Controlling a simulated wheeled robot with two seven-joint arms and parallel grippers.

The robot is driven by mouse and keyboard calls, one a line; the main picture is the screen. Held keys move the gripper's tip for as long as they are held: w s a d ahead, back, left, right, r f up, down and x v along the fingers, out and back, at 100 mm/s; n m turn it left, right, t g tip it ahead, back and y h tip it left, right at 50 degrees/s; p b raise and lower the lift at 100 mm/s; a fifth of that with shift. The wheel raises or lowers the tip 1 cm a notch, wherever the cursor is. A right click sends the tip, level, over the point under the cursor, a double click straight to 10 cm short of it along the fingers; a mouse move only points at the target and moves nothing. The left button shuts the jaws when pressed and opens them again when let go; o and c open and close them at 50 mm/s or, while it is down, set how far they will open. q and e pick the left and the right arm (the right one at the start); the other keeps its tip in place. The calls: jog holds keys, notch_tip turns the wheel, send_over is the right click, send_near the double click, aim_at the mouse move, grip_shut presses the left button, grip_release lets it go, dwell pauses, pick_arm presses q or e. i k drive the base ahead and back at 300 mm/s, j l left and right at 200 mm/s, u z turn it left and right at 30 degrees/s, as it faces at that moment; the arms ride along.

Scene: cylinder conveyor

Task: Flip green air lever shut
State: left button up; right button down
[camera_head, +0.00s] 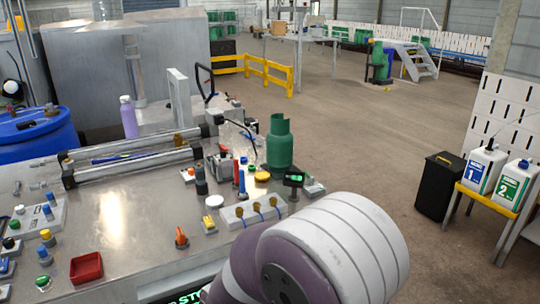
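A small black fitting with a bright green top (294,178) stands at the right end of the metal workbench (125,225), close to a green gas cylinder (279,147). It may be the green air lever, but it is too small to tell its position. A thick white and purple link of my arm fills the lower middle and right and hides the bench's near right corner. Neither of my grippers shows.
Near the fitting are a yellow knob (262,176), a white block with brass valves (254,210) and a white button (214,201). The floor to the right is open, up to a black bin (438,186).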

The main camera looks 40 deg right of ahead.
aim_at(312, 178)
jog(key=i+l+u, duration=0.1)
jog(key=l, duration=1.15)
jog(key=i+l+u, duration=0.15)
jog(key=l, duration=1.05)
